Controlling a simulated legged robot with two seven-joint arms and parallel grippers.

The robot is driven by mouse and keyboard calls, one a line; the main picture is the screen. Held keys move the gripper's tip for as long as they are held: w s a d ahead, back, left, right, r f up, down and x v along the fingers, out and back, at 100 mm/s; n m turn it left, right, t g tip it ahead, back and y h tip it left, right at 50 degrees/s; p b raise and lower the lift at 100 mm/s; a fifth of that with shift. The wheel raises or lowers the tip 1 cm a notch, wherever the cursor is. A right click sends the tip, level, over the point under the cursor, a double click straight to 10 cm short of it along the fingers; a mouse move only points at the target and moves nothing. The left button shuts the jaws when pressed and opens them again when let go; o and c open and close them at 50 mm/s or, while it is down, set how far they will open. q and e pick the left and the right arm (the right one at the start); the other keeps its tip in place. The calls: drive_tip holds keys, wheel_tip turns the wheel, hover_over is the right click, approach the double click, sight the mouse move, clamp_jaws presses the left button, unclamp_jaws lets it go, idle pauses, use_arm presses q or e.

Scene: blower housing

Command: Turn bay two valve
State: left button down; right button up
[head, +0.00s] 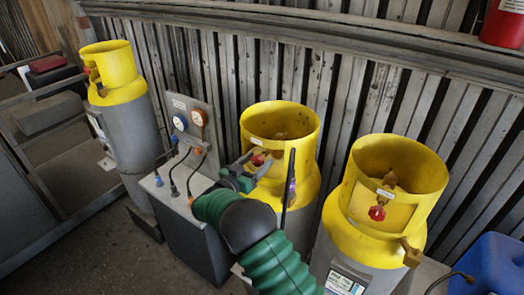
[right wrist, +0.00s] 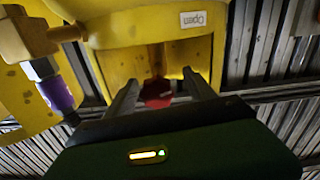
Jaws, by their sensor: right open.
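Three grey cylinders with yellow collars stand along the wall. The middle cylinder (head: 280,120) has a red valve knob (head: 257,160) in its collar opening. My right gripper (head: 247,162), on a green arm from the bottom, is at this opening. In the right wrist view the red knob (right wrist: 156,90) shows between my two open fingers (right wrist: 160,90), partly hidden by the gripper body. An upside-down label (right wrist: 193,19) reading "Open" is on the collar above it. I cannot tell whether the fingers touch the knob. My left gripper is not in view.
The right cylinder (head: 372,225) has its own red knob (head: 377,212). The left cylinder (head: 125,130) stands beyond a grey gauge box (head: 190,225) with hoses. A purple fitting (right wrist: 58,93) is close beside my gripper. A blue container (head: 495,265) is at the right.

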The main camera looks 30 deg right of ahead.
drive_tip(key=shift+w+d+r, duration=0.2)
drive_tip(key=shift+d+r, duration=0.05)
drive_tip(key=shift+d, duration=0.5)
drive_tip(key=shift+d+r+p, duration=0.1)
drive_tip(key=shift+d+p, duration=0.2)
drive_tip(key=shift+d, duration=0.15)
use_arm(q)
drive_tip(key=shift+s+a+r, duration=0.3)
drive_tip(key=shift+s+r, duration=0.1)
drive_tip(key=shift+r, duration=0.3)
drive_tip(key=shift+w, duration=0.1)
use_arm(e)
drive_tip(key=shift+w, duration=0.1)
